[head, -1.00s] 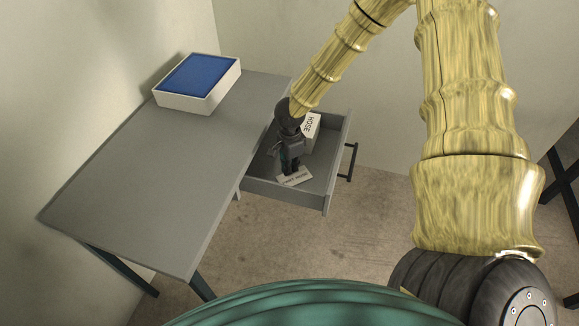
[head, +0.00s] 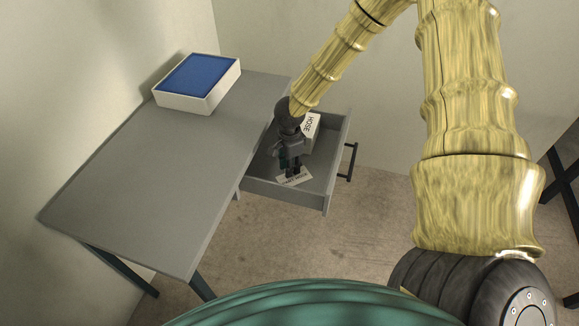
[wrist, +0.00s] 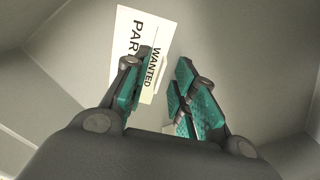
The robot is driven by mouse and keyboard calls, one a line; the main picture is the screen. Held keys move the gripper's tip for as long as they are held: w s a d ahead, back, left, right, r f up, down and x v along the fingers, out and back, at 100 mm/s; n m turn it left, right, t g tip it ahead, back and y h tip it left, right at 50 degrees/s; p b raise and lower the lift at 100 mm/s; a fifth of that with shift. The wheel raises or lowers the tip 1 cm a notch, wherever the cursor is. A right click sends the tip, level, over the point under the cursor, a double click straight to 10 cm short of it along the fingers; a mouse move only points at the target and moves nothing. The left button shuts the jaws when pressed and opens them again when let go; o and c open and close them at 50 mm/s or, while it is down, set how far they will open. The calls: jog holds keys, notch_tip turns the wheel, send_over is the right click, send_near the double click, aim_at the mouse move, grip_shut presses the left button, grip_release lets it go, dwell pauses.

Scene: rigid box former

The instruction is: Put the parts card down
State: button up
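The parts card (head: 285,181) is a small cream card with dark print, low inside the open drawer (head: 262,190). In the wrist view the card (wrist: 137,22) shows "PAR" and "WANTED", and appears to lie on the drawer floor. My gripper (head: 294,173) reaches down into the drawer over the card. In the wrist view my gripper (wrist: 160,88) has its green-padded fingers apart with a gap between them. The left finger covers part of the card's lower end; the right finger is clear of it. Nothing is visibly pinched.
A white box marked HOSE (head: 310,124) stands in the drawer beside my gripper, near the back. The drawer walls surround the gripper closely. The grey desk (head: 150,170) is mostly bare, with a blue-topped white box (head: 198,80) at its far end.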

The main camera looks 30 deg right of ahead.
notch_tip(320, 180, up, 12)
jog(key=p, duration=0.1)
jog(key=shift+f, duration=0.15)
dwell(0.4)
jog(key=shift+s, duration=0.1)
